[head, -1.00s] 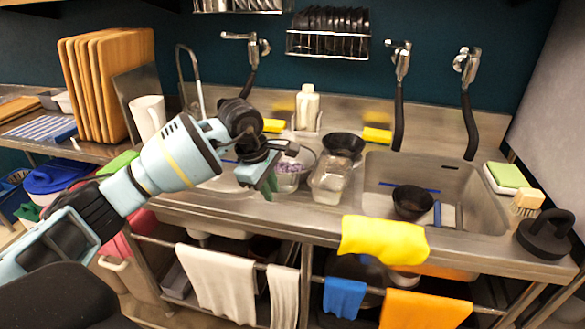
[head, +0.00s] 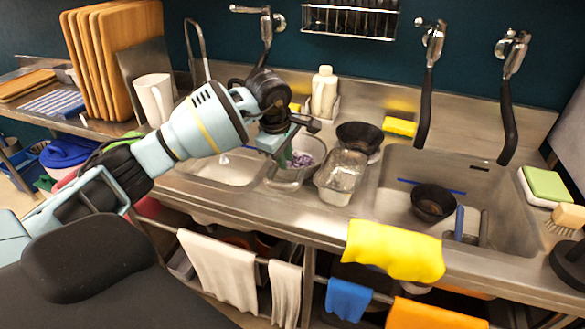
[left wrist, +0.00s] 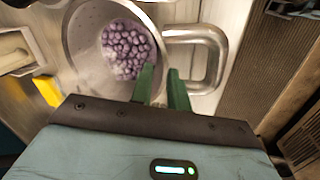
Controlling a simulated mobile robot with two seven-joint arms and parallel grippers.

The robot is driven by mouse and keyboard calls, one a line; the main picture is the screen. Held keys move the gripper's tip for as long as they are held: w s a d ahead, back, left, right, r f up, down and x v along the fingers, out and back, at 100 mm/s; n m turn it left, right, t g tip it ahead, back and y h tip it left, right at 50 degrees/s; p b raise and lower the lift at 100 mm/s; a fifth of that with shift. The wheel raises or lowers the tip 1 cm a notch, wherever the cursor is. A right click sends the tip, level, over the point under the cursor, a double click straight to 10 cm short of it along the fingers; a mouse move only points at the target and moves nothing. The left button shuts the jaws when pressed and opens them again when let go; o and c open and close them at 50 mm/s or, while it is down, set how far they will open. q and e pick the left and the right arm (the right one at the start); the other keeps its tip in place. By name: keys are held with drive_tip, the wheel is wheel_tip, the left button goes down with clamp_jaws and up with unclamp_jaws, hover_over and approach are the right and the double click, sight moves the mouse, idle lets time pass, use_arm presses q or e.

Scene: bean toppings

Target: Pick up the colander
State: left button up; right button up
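The metal colander (head: 290,177) stands at the left part of the sink unit, with purple beans (head: 301,160) in it. In the left wrist view the colander (left wrist: 86,62) shows from above, the beans (left wrist: 128,50) inside and its looped handle (left wrist: 197,55) on the right. My left gripper (head: 284,155) is at the colander, partly covering it in the head view. In the left wrist view its green fingers (left wrist: 161,72) are parted at the rim beside the handle. Whether they touch the metal I cannot tell. My right gripper is out of view.
A clear container (head: 341,172) stands just right of the colander, with a black bowl (head: 360,136) behind it. Another black bowl (head: 433,203) is in the right basin. A white bottle (head: 324,92) stands behind. A white pitcher (head: 153,100) is at the left.

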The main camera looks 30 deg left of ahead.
sight(287, 172)
use_arm(q)
drive_tip(key=shift+x, duration=2.55)
drive_tip(key=shift+s, duration=0.15)
clamp_jaws()
